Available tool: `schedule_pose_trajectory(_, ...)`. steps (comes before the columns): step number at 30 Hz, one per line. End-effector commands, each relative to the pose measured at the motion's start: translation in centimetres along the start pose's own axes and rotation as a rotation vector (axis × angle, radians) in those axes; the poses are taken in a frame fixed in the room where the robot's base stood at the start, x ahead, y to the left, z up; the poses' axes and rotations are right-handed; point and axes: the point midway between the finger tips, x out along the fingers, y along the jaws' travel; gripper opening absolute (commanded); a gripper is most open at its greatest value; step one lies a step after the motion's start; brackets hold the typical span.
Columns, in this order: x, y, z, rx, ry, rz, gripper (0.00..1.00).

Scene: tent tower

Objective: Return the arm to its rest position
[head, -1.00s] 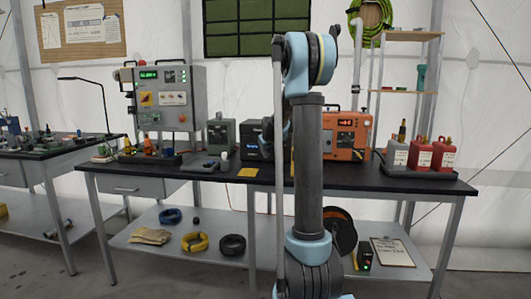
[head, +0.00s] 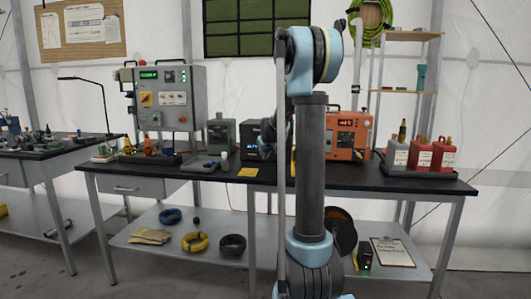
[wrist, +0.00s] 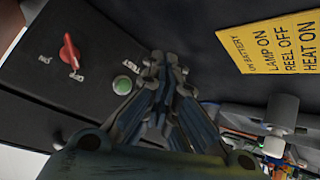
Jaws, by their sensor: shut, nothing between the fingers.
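My arm (head: 311,165) stands upright in front of the bench in the head view. My gripper (wrist: 165,68) is shut and empty in the wrist view, its fingertips together. Behind it is a dark surface with a red switch (wrist: 68,52) and a green button (wrist: 122,85). A yellow card (wrist: 275,40) lists lamp on, reel off and heat on. In the head view, the gripper is mostly hidden behind my arm.
A black workbench (head: 220,177) spans the view. It bears a grey control cabinet (head: 172,98), an orange unit (head: 346,137), a dark box (head: 256,138), and red and pale jugs (head: 420,153) at the right. A shelf unit (head: 410,36) stands behind the right end.

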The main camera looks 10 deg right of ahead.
Motion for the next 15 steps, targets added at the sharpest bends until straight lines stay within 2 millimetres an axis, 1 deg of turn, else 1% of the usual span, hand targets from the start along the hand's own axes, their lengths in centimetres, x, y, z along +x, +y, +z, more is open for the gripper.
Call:
schedule_pose_trajectory(2, -0.1, 0.0, 0.1, 0.001, -0.001, 0.000, 0.00)
schedule_pose_trajectory(5, -0.9, -0.2, 0.6, 0.005, -0.010, -0.004, 0.00)
schedule_pose_trajectory(8, -2.7, -0.7, 2.0, 0.017, -0.034, -0.012, 0.00)
schedule_pose_trajectory(11, -5.2, -1.5, 4.2, 0.036, -0.069, -0.023, 0.00)
schedule_pose_trajectory(15, -8.8, -2.7, 7.6, 0.064, -0.122, -0.039, 0.00)
